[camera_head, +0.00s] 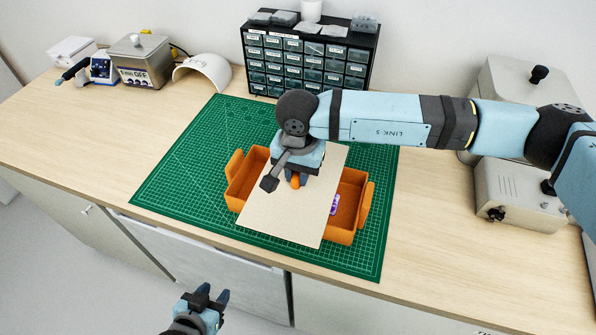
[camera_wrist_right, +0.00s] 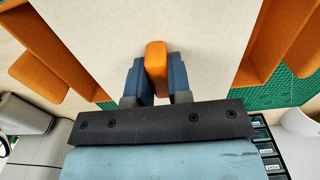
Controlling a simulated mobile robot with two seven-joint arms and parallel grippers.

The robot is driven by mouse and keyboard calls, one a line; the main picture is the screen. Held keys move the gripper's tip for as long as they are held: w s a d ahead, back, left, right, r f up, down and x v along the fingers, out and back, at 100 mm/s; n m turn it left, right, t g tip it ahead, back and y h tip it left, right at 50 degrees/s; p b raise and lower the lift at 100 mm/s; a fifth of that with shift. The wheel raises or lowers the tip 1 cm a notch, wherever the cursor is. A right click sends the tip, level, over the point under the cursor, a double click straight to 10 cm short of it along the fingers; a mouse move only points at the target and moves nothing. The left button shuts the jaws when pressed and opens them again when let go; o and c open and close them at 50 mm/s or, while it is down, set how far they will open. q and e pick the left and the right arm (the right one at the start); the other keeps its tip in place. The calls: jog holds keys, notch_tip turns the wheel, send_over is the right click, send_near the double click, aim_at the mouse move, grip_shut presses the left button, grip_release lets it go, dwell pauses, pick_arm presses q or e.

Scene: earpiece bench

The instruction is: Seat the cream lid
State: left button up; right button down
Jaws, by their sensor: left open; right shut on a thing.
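The cream lid (camera_head: 285,216) is a flat, pale panel with an orange knob (camera_wrist_right: 156,66) in its middle. My right gripper (camera_head: 294,180) is shut on that knob, with a finger on either side of it in the wrist view. The lid is over the middle of an orange box (camera_head: 366,207); both box ends, each with a side handle, show past it. I cannot tell whether the lid touches the rim. A small purple thing (camera_head: 334,204) shows inside the box on the right. My left gripper (camera_head: 212,296) is open and empty, off the bench's front edge.
A green cutting mat (camera_head: 170,180) lies under the box. A dark drawer cabinet (camera_head: 308,62) stands behind it. Grey equipment (camera_head: 520,195) stands at the right, and a metal device (camera_head: 140,60) at the back left. The bench (camera_head: 80,140) is clear at the left.

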dwell(0.3)
jog(key=shift+b, duration=0.5)
dwell(0.4)
jog(key=shift+f+b, duration=0.25)
jog(key=shift+b, duration=0.1)
jog(key=shift+f+b, duration=0.15)
jog(key=shift+b, duration=0.45)
dwell(1.5)
dwell(0.6)
